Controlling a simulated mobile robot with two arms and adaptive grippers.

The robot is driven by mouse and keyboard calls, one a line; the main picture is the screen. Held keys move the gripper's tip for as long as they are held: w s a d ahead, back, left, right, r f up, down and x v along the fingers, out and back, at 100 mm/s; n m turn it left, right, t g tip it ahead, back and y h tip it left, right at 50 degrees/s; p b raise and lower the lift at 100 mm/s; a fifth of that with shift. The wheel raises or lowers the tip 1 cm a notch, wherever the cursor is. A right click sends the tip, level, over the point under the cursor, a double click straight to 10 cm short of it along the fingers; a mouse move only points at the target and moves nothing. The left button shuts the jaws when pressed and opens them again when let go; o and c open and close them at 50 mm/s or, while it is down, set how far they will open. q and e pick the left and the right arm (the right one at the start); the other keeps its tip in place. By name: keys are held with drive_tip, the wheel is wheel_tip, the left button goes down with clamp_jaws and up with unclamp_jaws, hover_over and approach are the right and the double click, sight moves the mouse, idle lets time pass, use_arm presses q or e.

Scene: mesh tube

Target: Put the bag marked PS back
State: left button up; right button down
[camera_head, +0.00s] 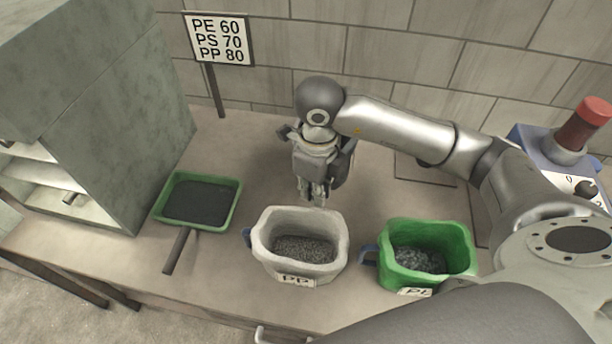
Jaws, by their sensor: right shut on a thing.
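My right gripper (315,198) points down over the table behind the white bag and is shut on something. What it holds is mostly hidden behind the gripper; a dark grey shape (345,165) shows at its right side. No label PS can be read on any bag in view. A white bag (338,240) marked PP stands open with grey granules inside. A green bag (458,240) stands to its right, also holding granules; its label is partly cut off by my arm and seems to begin with P. Both have blue handles at their left. My left gripper is not in view.
A sign (220,42) reads PE 60, PS 70, PP 80. A green-rimmed dark tray (235,210) with a handle lies left of the white bag. A grey cabinet (110,110) stands at the left, and a blue device (545,150) with a red top stands at the right.

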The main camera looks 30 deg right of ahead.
drive_tip(key=w, duration=0.1)
drive_tip(key=w+f+p, duration=0.1)
drive_tip(key=w, duration=0.1)
drive_tip(key=w+d+f, duration=0.1)
drive_tip(key=shift+w+p, duration=0.3)
drive_tip(key=shift+w, duration=0.05)
drive_tip(key=w+f, duration=0.2)
drive_tip(key=w+d+f+p, duration=0.1)
drive_tip(key=f, duration=0.1)
drive_tip(key=shift+w+f, duration=0.3)
drive_tip(key=shift+w, duration=0.05)
drive_tip(key=shift+w+f+p, duration=0.3)
drive_tip(key=shift+w+f, duration=0.15)
drive_tip(key=shift+f, duration=0.15)
drive_tip(key=shift+f+p, duration=0.3)
drive_tip(key=shift+p, duration=0.1)
wheel_tip(320, 180, down, 2)
drive_tip(key=shift+w+f+p, duration=0.1)
drive_tip(key=shift+p, duration=0.5)
drive_tip(key=shift+f, duration=0.2)
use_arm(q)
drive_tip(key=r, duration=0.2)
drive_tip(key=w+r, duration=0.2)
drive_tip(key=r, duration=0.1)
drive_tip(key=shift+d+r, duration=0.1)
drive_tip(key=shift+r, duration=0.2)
use_arm(e)
drive_tip(key=shift+d+f, duration=0.1)
